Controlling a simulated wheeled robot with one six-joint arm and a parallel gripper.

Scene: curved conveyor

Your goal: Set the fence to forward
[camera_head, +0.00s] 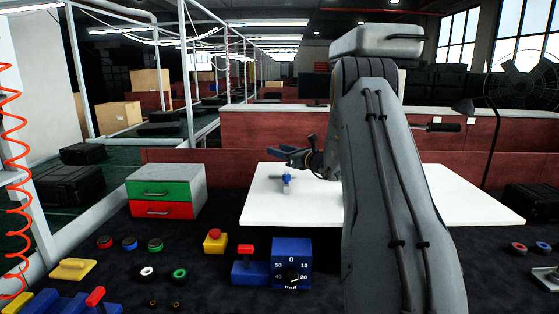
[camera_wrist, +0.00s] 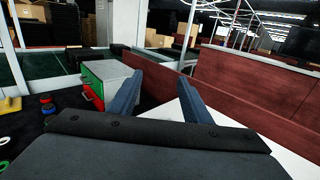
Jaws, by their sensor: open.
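Nothing in view is clearly labelled as the fence, and I cannot tell which part it is. A small pale post with a blue top (camera_head: 287,182) stands on the white table (camera_head: 450,205). My gripper (camera_head: 279,154) has blue fingers and is held above the white table, near and above that post in the picture. In the wrist view my gripper (camera_wrist: 158,88) shows two fingers spread apart with nothing between them. The post does not show in the wrist view.
In front are a blue box with a dial (camera_head: 291,262), a blue block with a red lever (camera_head: 247,265), a yellow box with a red button (camera_head: 215,240) and a yellow handle (camera_head: 73,269). A green-and-red drawer unit (camera_head: 166,190) stands left. A dark-red partition (camera_head: 270,130) runs behind.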

